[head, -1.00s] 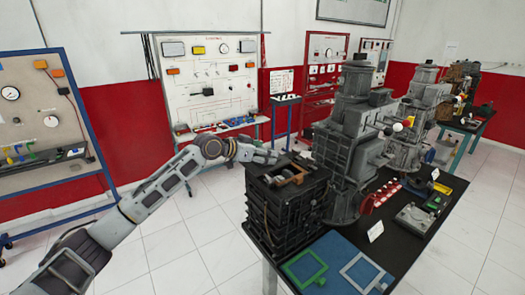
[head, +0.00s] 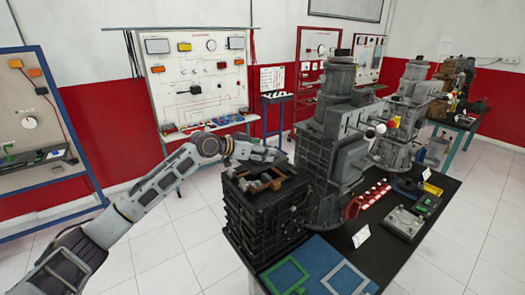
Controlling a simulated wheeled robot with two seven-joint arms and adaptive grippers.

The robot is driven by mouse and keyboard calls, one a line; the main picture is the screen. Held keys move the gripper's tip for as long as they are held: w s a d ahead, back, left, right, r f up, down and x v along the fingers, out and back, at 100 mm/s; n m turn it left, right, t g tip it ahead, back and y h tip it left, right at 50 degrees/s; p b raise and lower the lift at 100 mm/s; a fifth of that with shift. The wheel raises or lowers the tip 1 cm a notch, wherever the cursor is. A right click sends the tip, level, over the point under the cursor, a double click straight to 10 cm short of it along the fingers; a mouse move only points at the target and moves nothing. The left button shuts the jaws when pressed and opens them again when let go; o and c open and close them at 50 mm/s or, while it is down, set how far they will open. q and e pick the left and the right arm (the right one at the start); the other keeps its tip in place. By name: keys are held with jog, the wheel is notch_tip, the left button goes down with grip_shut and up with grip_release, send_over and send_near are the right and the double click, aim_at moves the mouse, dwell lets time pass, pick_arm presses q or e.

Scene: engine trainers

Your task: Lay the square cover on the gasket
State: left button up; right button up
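A green square frame (head: 304,268) and a light grey square frame (head: 328,283) lie flat on a blue mat (head: 318,250) at the front of the black bench. I cannot tell for sure which thing is the gasket or the square cover. A tall black engine block (head: 262,222) stands left of the mat, with brownish, frame-like parts (head: 262,186) on its open top. My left gripper (head: 278,156) is above the back edge of the block's top. Its fingers are too small to read, and I see nothing clearly held. My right gripper is out of view.
A tall grey machine (head: 338,125) stands right behind the block, close to my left gripper. Open floor lies left of the block.

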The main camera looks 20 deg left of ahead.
aim_at(262, 166)
pick_arm(q)
jog(key=shift+r, duration=0.15)
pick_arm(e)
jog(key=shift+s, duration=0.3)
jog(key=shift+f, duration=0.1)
pick_arm(q)
jog(key=shift+f+b, duration=2.2)
jog(key=shift+f, duration=0.6)
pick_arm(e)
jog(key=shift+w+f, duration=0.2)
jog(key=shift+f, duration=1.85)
pick_arm(q)
jog(key=shift+p, duration=0.7)
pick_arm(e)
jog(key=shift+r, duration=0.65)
pick_arm(q)
jog(key=shift+f+b, duration=0.35)
jog(key=shift+f, duration=0.45)
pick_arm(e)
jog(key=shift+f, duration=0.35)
pick_arm(q)
jog(key=o, duration=1.5)
jog(key=shift+s, duration=0.1)
jog(key=shift+c, duration=0.2)
jog(key=shift+o, duration=0.3)
